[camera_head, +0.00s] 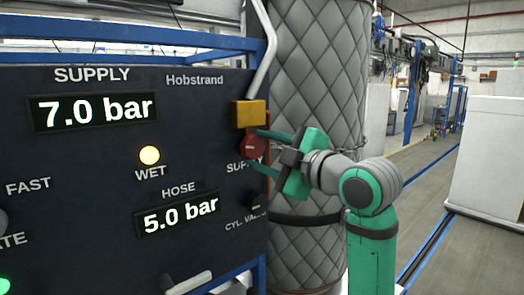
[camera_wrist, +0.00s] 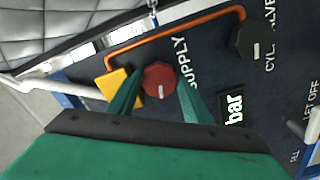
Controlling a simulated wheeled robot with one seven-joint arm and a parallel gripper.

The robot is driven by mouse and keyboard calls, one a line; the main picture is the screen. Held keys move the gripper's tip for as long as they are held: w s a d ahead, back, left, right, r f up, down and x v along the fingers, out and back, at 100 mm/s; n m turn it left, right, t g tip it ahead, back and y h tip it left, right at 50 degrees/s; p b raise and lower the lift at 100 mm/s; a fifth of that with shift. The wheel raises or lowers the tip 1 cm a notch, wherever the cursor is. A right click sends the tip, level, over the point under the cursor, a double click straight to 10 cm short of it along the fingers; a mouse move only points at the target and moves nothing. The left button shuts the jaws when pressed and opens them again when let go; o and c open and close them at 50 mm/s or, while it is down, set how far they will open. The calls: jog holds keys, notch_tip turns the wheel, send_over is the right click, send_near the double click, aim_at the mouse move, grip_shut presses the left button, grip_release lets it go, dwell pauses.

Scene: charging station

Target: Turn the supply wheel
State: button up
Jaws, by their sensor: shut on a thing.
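The supply wheel is a small red round knob (camera_head: 251,146) on the dark panel, just below a yellow block and above the partly hidden SUPPLY label. It also shows in the wrist view as a red knob (camera_wrist: 159,79) with a pale mark. My gripper (camera_head: 262,152) reaches in from the right in the head view, with its green fingers on either side of the knob. In the wrist view the two green fingers (camera_wrist: 160,98) flank the red knob, and my gripper is shut on it.
The panel (camera_head: 100,185) reads SUPPLY 7.0 bar and HOSE 5.0 bar, with a lit WET lamp (camera_head: 149,155). A yellow block (camera_head: 248,114) with a pale pipe sits just above the knob. A black cylinder valve knob (camera_wrist: 252,40) and orange pipe (camera_wrist: 180,27) are close by. A quilted column (camera_head: 318,80) stands behind.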

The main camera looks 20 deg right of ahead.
jog(key=shift+n, duration=0.6)
jog(key=o, duration=1.1)
jog(key=shift+c, duration=0.2)
jog(key=shift+r, duration=0.1)
